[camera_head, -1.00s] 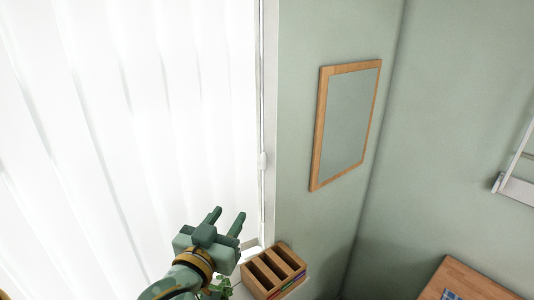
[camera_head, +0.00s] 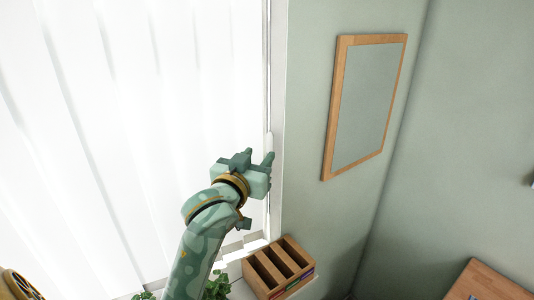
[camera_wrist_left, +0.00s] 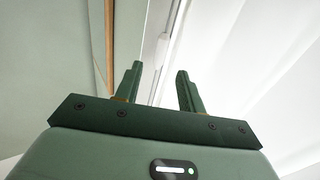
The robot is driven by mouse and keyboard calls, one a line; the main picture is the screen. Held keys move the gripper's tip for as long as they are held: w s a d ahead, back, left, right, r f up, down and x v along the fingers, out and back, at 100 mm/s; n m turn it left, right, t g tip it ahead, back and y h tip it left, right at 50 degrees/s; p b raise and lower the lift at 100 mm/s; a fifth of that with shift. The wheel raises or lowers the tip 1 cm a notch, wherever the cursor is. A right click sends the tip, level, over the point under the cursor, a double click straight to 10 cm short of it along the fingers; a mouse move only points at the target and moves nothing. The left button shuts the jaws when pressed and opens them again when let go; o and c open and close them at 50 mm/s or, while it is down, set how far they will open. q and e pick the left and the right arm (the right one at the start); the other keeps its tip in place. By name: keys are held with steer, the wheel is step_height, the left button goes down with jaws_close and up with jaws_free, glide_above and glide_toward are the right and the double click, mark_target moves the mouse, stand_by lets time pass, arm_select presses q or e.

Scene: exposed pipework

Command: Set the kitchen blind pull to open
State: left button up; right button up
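The white blind pull (camera_head: 270,142) hangs on a thin cord at the right edge of the bright window blind (camera_head: 120,110). In the left wrist view the pull (camera_wrist_left: 162,47) shows beyond the gap between the fingers. My left gripper (camera_head: 259,155) is just below and to the left of the pull in the head view. Its two fingers are apart, with nothing between them, and it also shows open in the left wrist view (camera_wrist_left: 159,70). Whether a finger touches the pull or cord I cannot tell. My right gripper is out of view.
A wooden organizer (camera_head: 262,272) with compartments stands on the sill below, beside a green plant (camera_head: 217,286). A wood-framed panel (camera_head: 365,105) hangs on the green wall to the right. A wooden tabletop (camera_head: 485,283) is at lower right.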

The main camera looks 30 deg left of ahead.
mark_target(268, 144)
arm_select(q)
steer(key=w, duration=0.3)
steer(key=w+a, duration=0.1)
steer(key=w, duration=0.2)
steer(key=shift+a, duration=0.15)
jaws_close()
steer(key=shift+f, duration=0.1)
